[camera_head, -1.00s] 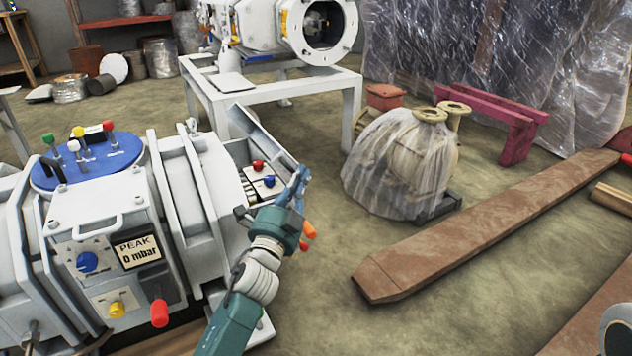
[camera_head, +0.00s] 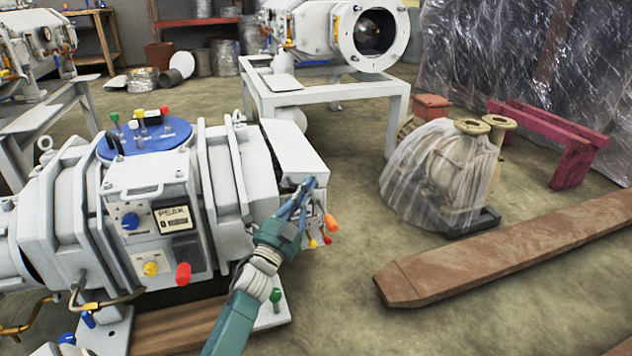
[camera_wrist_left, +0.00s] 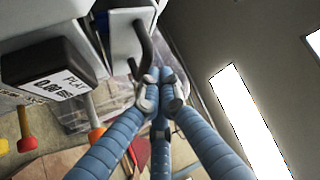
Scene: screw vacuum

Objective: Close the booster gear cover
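The booster gear cover (camera_head: 290,150) is a pale grey lid at the right end of the white pump machine. It lies down over the end compartment, and no open gap shows along its top. My left gripper (camera_head: 308,188) is at the cover's front right edge, on a teal arm. In the left wrist view, the blue fingers (camera_wrist_left: 160,88) come together at their tips, close to the lower end of a dark curved handle (camera_wrist_left: 144,48) on a white part. I cannot tell whether they touch it. My right gripper is not in view.
The machine's control panel (camera_head: 150,220) has coloured knobs and a display. Red, orange and yellow knobs (camera_head: 326,232) hang by the gripper. A plastic-wrapped pump (camera_head: 440,175) and a rusty beam (camera_head: 500,255) lie to the right. Open floor (camera_head: 345,200) lies between.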

